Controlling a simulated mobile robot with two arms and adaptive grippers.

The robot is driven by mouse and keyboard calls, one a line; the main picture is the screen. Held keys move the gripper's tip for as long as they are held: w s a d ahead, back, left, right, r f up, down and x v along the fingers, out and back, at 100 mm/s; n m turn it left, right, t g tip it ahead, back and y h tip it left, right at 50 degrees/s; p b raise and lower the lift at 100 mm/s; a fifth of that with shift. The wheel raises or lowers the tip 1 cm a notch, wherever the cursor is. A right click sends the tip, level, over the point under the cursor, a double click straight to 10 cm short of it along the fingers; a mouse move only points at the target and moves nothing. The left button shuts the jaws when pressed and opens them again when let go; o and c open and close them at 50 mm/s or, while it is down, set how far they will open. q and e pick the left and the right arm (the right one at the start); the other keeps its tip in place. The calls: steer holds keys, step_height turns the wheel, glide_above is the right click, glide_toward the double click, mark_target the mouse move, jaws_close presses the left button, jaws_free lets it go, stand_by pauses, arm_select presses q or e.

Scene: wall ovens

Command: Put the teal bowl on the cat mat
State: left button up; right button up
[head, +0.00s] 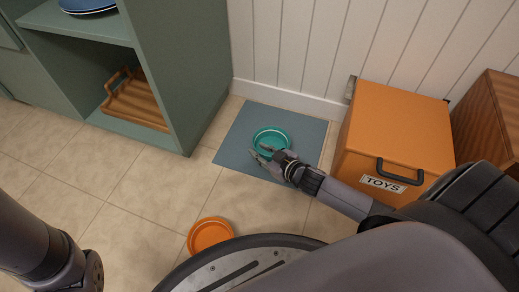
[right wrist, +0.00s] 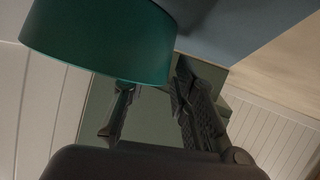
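The teal bowl (head: 271,139) is upright over the blue-grey cat mat (head: 237,131), within its outline, and appears to rest on it. My right gripper (head: 264,152) is at the bowl's near side, its fingers apart, with one fingertip over the near rim. In the right wrist view the bowl (right wrist: 95,40) fills the upper left and overlaps the tip of one finger. The fingers (right wrist: 155,80) stand apart there; whether they touch the bowl I cannot tell. The mat (right wrist: 225,25) shows behind. My left arm is at the lower left, its gripper out of frame.
An orange toy box (head: 395,130) stands right of the mat, beside my right arm. An orange bowl (head: 209,234) sits on the tiled floor near my base. A green shelf unit (head: 185,60) holding a wooden tray (head: 137,103) stands left. The white panelled wall (head: 290,45) is behind.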

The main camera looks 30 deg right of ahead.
steer(key=p+v, duration=0.5)
steer(key=v, duration=0.5)
steer(key=shift+r+p, duration=0.15)
steer(key=shift+p, duration=0.25)
steer(key=shift+s+d+r, duration=0.1)
steer(key=shift+s, duration=0.45)
steer(key=shift+w, duration=0.1)
